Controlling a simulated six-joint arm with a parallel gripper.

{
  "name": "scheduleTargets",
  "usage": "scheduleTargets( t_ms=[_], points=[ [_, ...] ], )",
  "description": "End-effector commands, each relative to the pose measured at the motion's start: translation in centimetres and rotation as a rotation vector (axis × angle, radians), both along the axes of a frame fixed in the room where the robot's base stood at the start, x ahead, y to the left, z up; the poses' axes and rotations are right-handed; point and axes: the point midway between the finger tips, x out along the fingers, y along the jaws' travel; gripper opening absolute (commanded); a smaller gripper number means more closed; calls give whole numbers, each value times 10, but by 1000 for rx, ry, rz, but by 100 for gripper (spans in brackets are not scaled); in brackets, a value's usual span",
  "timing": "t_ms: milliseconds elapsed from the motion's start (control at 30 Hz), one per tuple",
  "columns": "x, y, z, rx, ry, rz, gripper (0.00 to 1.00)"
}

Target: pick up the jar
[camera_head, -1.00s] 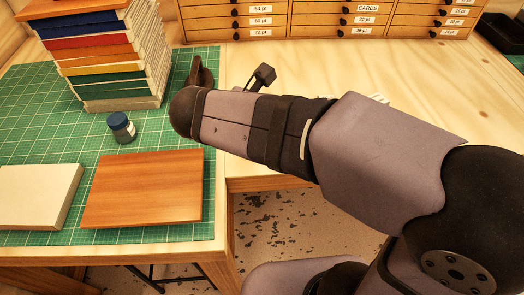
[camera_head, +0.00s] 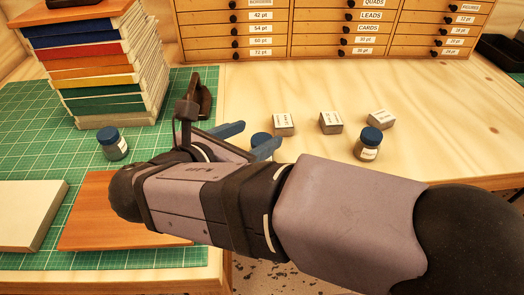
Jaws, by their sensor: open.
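Three small glass jars with dark blue lids are in view. One jar (camera_head: 113,146) stands upright on the green cutting mat at the left. Another jar (camera_head: 260,139) is behind my gripper on the bare wood, with mostly its lid showing. A third jar (camera_head: 369,146) stands upright at the right with a pale label. My gripper (camera_head: 262,133) is open, its two blue fingers pointing right. The middle jar's lid shows between the fingers in the picture; I cannot tell whether they touch it or how high they are. My wrist and arm hide the area below.
Three small labelled metal blocks (camera_head: 331,122) lie behind the jars. A tall stack of books (camera_head: 95,65) stands on the mat (camera_head: 30,130) at the left. A brown board (camera_head: 85,225) and a pale slab (camera_head: 28,215) lie in front. A drawer cabinet (camera_head: 330,30) closes the back.

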Motion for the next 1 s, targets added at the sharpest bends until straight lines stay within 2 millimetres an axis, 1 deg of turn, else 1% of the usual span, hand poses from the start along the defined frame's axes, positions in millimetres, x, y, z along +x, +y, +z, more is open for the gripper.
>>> scheduleTargets(
  t_ms=[33,167,300,567,667,1000],
  points=[
    [0,0,-11,-4,2,0,58],
    [0,0,-30,-3,2,0,58],
    [9,-8,-33,1,0,-4,58],
    [13,-10,-35,0,0,-1,58],
    [17,-14,-37,1,-1,-3,58],
    [48,-38,-53,-1,1,-5,58]
  ],
)
